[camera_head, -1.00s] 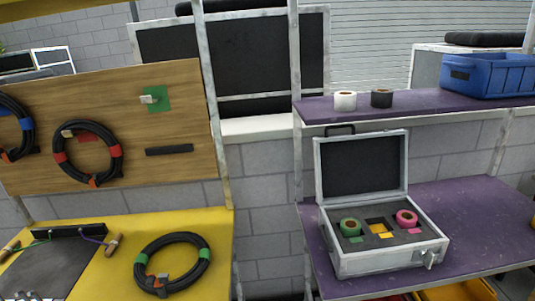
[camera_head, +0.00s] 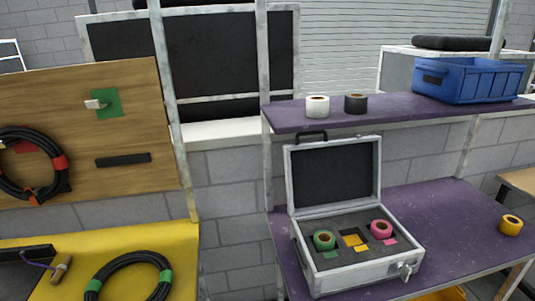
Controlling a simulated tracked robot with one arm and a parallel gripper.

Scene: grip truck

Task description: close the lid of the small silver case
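The small silver case (camera_head: 362,277) stands on the lower purple shelf in the right half of the view. Its lid (camera_head: 334,171) is open and upright at the back, with a dark handle on its top edge. A latch shows at the front right corner. My gripper is not in view.
A yellow tape roll (camera_head: 511,225) lies right on the lower purple shelf (camera_head: 455,215). The upper shelf (camera_head: 390,113) holds a white roll (camera_head: 318,106), a black roll (camera_head: 356,103) and a blue bin (camera_head: 467,79). At left are a wooden board (camera_head: 140,187) and a yellow table (camera_head: 180,255) with a cable coil (camera_head: 130,262).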

